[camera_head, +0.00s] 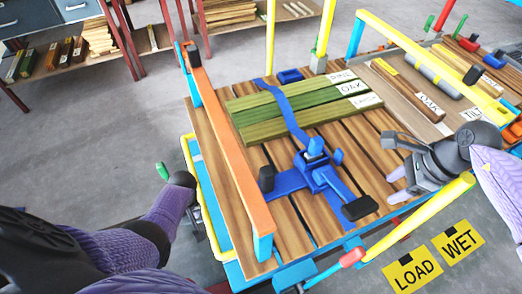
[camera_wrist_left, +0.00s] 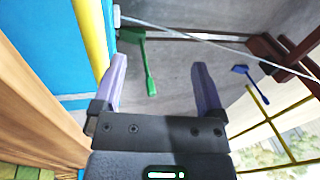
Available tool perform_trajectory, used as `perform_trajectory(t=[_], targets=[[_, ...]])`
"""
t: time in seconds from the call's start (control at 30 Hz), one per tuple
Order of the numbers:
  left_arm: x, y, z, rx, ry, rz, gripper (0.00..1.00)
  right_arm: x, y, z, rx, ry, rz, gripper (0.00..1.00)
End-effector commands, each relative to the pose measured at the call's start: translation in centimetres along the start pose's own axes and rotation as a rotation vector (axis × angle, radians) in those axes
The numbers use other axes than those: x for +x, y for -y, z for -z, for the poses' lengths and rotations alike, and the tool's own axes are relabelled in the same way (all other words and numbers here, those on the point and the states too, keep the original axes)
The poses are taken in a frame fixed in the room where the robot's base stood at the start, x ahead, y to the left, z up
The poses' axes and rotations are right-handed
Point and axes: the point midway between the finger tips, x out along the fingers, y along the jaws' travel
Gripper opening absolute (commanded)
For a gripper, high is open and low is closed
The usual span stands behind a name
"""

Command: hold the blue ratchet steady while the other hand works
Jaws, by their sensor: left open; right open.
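The blue ratchet (camera_head: 318,172) sits on the slatted wooden deck, with black pads at the ends of its arms. A blue strap (camera_head: 283,102) runs from it over the stack of green boards (camera_head: 300,108). My right gripper (camera_head: 398,184) is open at the deck's right side, to the right of the ratchet and apart from it. My left gripper is open and empty in the left wrist view (camera_wrist_left: 160,66). In the head view its arm reaches to the deck's left side, outside the orange rail, well away from the ratchet; its fingers are not clear there.
An orange rail (camera_head: 228,150) stands between my left arm and the deck. Yellow posts and rails (camera_head: 420,50) border the back and right. A green-handled lever (camera_wrist_left: 145,65) is beyond the left fingers. Open floor is left.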

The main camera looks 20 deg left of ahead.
Motion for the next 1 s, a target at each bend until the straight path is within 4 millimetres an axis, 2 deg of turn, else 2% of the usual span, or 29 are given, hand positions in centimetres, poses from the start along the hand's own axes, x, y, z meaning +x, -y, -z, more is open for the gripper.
perform_trajectory(t=[0.03,0.1,0.17,0.2,0.27,0.3,0.37,0.4,0.47,0.5,0.57,0.6,0.67,0.7,0.77,0.8,0.9,1.0], targets=[[-2.1,-0.7,3.5,-0.001,-0.079,-0.028,0.91,0.0,0.0,0.0,0.000,0.000,0.000,0.59],[-5.5,-1.4,8.2,0.014,-0.200,-0.065,0.91,0.0,0.0,0.0,0.000,0.001,0.000,0.59],[-8.9,-1.9,12.1,0.029,-0.309,-0.092,0.91,0.0,0.0,0.0,0.000,0.001,0.000,0.59],[-11.2,-2.0,14.4,0.039,-0.382,-0.108,0.91,0.0,0.0,0.0,0.000,0.001,0.000,0.59],[-15.0,-2.1,17.8,0.048,-0.490,-0.128,0.91,0.0,0.0,0.0,0.000,0.001,0.000,0.59],[-17.7,-2.2,19.8,0.052,-0.563,-0.141,0.91,0.0,0.0,0.0,0.000,0.001,0.000,0.59],[-22.1,-2.5,22.3,0.051,-0.671,-0.157,0.91,0.0,0.0,0.0,0.000,0.001,0.000,0.59],[-25.1,-3.0,23.6,0.041,-0.738,-0.171,0.91,0.0,0.0,0.0,0.000,0.001,0.000,0.59],[-29.7,-5.1,24.6,-0.001,-0.822,-0.203,0.91,0.0,0.0,0.0,0.000,0.001,0.000,0.59],[-32.5,-7.3,24.2,-0.058,-0.853,-0.240,0.91,0.0,0.0,0.0,0.000,0.001,0.000,0.59],[-34.9,-11.4,21.9,-0.220,-0.817,-0.327,0.91,0.0,0.0,0.0,0.000,0.001,0.000,0.59],[-34.7,-13.9,19.4,-0.372,-0.729,-0.384,0.91,0.0,0.0,0.0,0.000,0.001,0.000,0.59],[-34.0,-17.0,15.4,-0.604,-0.582,-0.439,0.91,0.0,0.0,0.0,0.000,0.001,0.000,0.59],[-33.8,-18.7,12.7,-0.755,-0.486,-0.456,0.91,0.0,0.0,0.0,0.000,0.001,0.000,0.59],[-32.1,-20.1,8.8,-0.978,-0.320,-0.439,0.91,0.0,0.0,0.0,0.000,0.001,0.000,0.59],[-30.4,-20.4,6.6,-1.103,-0.209,-0.403,0.91,0.0,0.0,0.0,0.000,0.001,0.000,0.59],[-26.8,-20.4,2.3,-1.327,0.008,-0.291,0.91,0.0,0.0,0.0,0.000,0.001,0.000,0.59],[-24.6,-20.2,-0.4,-1.456,0.138,-0.197,0.91,0.0,0.0,0.0,0.000,0.002,0.000,0.59]])
